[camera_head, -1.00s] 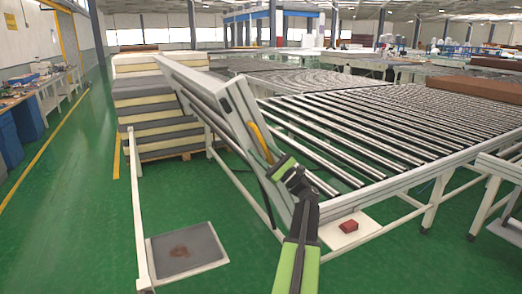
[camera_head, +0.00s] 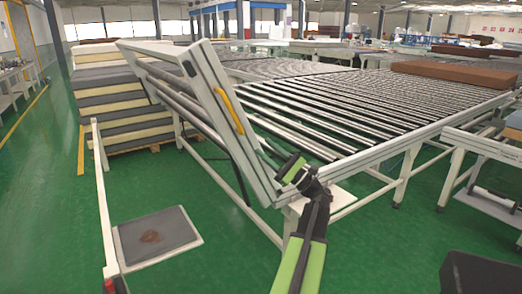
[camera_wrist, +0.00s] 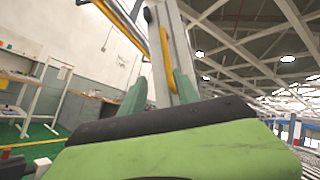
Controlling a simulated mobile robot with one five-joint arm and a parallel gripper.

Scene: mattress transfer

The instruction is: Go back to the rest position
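My gripper (camera_head: 291,168) is in front of the tilted white frame at the near corner of the roller conveyor (camera_head: 330,120). In the wrist view its two green fingers (camera_wrist: 160,92) stand apart with nothing visibly held between them. The yellow handle (camera_head: 228,108) on the tilted frame (camera_head: 212,95) is up and left of my gripper, apart from it. The handle also shows beyond the fingers in the wrist view (camera_wrist: 165,45). My arm reaches up from the bottom of the head view.
A stack of mattresses (camera_head: 105,105) stands behind the frame at left. A grey pad (camera_head: 157,235) lies on the green floor beside a white post (camera_head: 102,190). A brown slab (camera_head: 455,73) lies on the conveyor. A dark block (camera_head: 480,272) is at the lower right.

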